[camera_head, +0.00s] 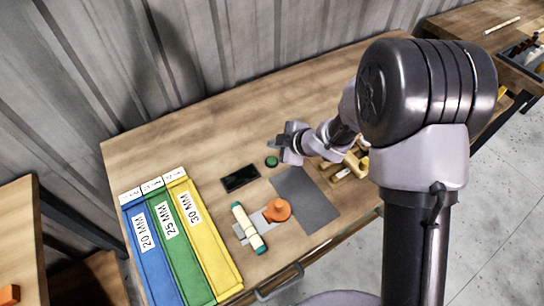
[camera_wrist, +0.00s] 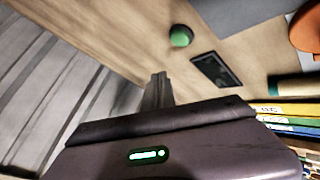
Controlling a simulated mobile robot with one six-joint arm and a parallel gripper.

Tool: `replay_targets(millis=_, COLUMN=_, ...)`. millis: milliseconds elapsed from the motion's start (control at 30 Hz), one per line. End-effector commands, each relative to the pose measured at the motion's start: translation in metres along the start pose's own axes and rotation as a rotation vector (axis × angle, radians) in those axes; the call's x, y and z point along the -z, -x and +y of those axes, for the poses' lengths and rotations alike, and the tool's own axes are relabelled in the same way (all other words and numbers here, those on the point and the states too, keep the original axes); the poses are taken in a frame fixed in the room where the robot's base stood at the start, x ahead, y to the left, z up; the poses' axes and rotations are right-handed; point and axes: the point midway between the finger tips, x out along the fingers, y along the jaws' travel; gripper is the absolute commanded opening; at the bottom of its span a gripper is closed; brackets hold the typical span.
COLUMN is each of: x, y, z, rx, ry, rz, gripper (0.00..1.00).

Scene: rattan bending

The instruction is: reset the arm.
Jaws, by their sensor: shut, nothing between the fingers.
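My gripper (camera_head: 279,143) is held above the wooden table (camera_head: 150,150), left of my arm's wrist links in the head view. Its fingers are together and nothing is between them. In the wrist view the shut fingers of my gripper (camera_wrist: 158,88) point up the picture over bare table. A green round button (camera_head: 272,161) lies just below the gripper in the head view. The button (camera_wrist: 181,36) also shows in the wrist view, apart from the fingers. My upper arm hides part of the table's right side.
A dark rectangular device (camera_head: 240,178), a grey mat (camera_head: 305,198), an orange object (camera_head: 278,210) and a cream roll with teal ends (camera_head: 249,228) lie nearby. Blue, green and yellow labelled trays (camera_head: 205,240) stand at the left. Wooden pieces (camera_head: 350,167) lie beside my arm. The table's back is clear.

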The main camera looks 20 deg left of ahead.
Motion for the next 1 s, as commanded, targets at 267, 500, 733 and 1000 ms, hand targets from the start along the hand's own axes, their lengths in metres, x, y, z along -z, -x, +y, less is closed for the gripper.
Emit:
replay_targets(millis=267, x=-0.005, y=0.009, z=0.011, rx=-0.030, ry=-0.030, rz=-0.028, gripper=0.00)
replay_targets(millis=500, x=-0.075, y=0.194, z=0.080, rx=-0.416, ry=-0.625, rz=-0.378, gripper=0.00)
replay_targets(millis=733, x=-0.071, y=0.362, z=-0.052, rx=-0.634, ry=-1.578, rz=-0.449, gripper=0.00)
replay_targets(millis=1000, x=-0.017, y=0.375, z=-0.139, rx=-0.539, ry=-2.031, rz=-0.311, gripper=0.00)
